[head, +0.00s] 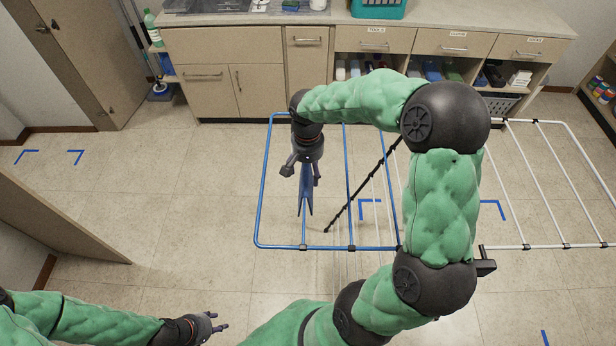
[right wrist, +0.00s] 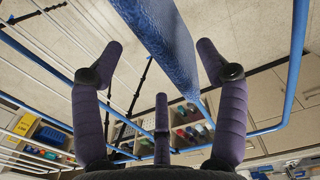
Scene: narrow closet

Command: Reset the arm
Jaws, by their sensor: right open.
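My right gripper (head: 301,178) is at the blue part of the drying rack, its arm arching in from the right. In the right wrist view its purple fingers (right wrist: 168,75) are spread open. A blue textured cloth-like thing (head: 306,200) hangs at the rack just below the gripper. It also shows in the right wrist view (right wrist: 165,40), passing between the spread fingers without being gripped. My left gripper (head: 219,322) is low at the left, over bare floor, with its fingers apart and nothing seen in them.
The drying rack has a blue frame (head: 262,190) and a white wing (head: 545,245) at the right. A black pole (head: 362,190) slants through it. Cabinets (head: 230,75) line the back, and a door panel (head: 55,220) stands at the left.

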